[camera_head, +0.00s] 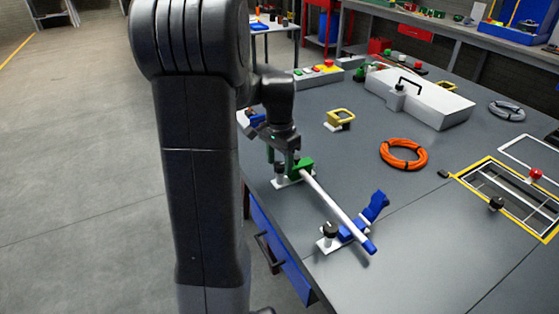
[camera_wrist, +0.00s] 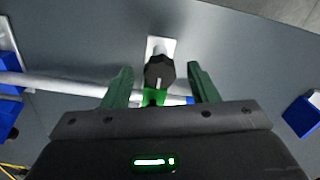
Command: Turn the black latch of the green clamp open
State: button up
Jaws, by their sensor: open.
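The green clamp (camera_head: 303,164) stands on a small white base plate near the table's left edge. A silver rod (camera_head: 325,197) runs from it to a blue clamp (camera_head: 346,232). In the wrist view the black latch (camera_wrist: 159,72) shows as a faceted knob beside the green clamp body (camera_wrist: 153,97), over the white plate (camera_wrist: 164,44). My gripper (camera_head: 281,164) points down at the green clamp. In the wrist view its two green fingers are apart, one on each side of the latch, with gaps visible.
The blue clamp has its own black knob (camera_head: 329,230) and a raised blue lever (camera_head: 376,205). An orange cable coil (camera_head: 404,154), a yellow-handled part (camera_head: 340,118) and a white box (camera_head: 440,105) lie farther back. The tabletop between them is clear.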

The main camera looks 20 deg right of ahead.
jog(key=shift+c, duration=0.3)
jog(key=c, duration=0.9)
jog(key=shift+r+n, duration=0.1)
jog(key=shift+n, duration=0.3)
jog(key=n+p, duration=0.1)
jog(key=n, duration=0.2)
jog(key=shift+n, duration=0.3)
jog(key=n+p, duration=0.1)
jog(key=n, duration=0.3)
jog(key=shift+n, duration=0.3)
jog(key=n+p, duration=0.1)
jog(key=n, duration=0.3)
jog(key=shift+d+n, duration=0.1)
jog(key=shift+n, duration=2.4)
jog(key=shift+p, duration=0.3)
